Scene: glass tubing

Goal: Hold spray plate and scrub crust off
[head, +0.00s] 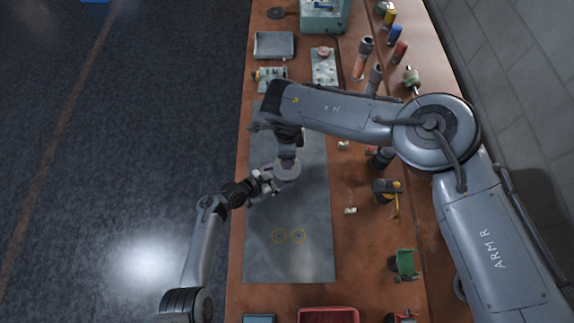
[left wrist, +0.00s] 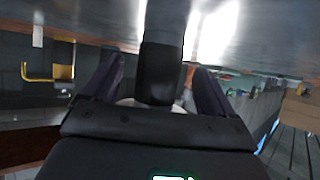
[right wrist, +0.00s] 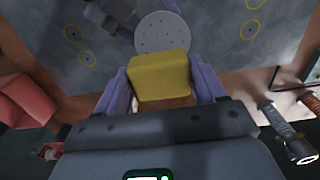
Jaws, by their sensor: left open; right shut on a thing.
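The spray plate, a pale grey disc with small holes, shows in the head view (head: 288,169) and the right wrist view (right wrist: 162,32). My left gripper (head: 266,180) is beside it, with its jaws open. In the left wrist view a dark cylinder (left wrist: 162,65) stands between its purple fingers (left wrist: 158,72); I cannot tell if they touch it. My right gripper (right wrist: 161,80) is shut on a yellow block (right wrist: 158,72), close to the plate; contact cannot be judged. In the head view my right wrist hides this block. I cannot make out crust on the plate.
A red bin (head: 328,315) and a green item (head: 405,264) are nearer. A metal tray (head: 274,45) stands at the back. The mat's near part is clear.

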